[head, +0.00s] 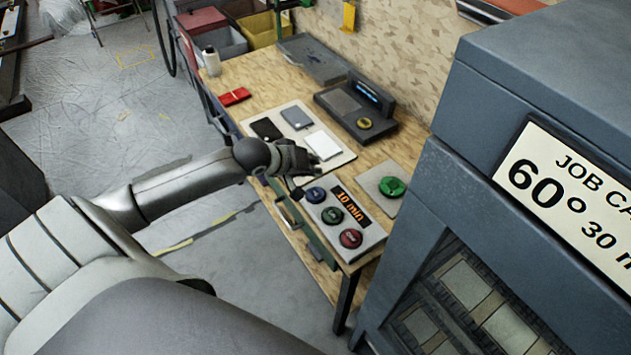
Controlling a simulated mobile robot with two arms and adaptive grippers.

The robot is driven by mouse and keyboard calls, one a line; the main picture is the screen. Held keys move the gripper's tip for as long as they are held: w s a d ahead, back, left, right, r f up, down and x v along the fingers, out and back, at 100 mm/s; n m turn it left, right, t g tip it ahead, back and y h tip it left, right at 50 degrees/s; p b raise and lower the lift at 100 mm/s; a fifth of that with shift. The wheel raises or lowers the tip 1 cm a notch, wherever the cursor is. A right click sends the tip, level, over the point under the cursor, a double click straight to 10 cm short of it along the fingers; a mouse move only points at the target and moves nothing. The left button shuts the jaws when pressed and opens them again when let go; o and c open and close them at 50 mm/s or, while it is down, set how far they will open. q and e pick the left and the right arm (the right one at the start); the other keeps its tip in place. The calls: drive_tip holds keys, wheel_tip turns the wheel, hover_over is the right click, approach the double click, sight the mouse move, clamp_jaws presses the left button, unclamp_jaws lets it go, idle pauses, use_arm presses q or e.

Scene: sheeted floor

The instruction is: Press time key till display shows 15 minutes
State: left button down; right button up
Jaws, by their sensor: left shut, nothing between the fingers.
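A light grey key panel (367,257) lies near the front end of the wooden workbench. Its orange display (349,204) reads "10 min". Beside the display is a row of round keys: a blue key (315,194), a dark green key (332,215) and a red key (351,238). Their labels are too small to read surely. My right gripper is not in view.
A bright green button (391,186) sits on a grey plate beside the panel. A pale board (343,157) with cards lies behind my left gripper. A dark device (362,103) stands further back. A large grey cabinet (470,150) with a job card (575,190) blocks the right side.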

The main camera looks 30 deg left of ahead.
sight(313, 191)
use_arm(q)
wheel_tip(313, 191, down, 4)
drive_tip(key=b, duration=0.4)
drive_tip(key=shift+r, duration=0.1)
wheel_tip(313, 191, down, 2)
idle(1.1)
drive_tip(key=shift+f, duration=0.3)
drive_tip(key=shift+f, duration=0.2)
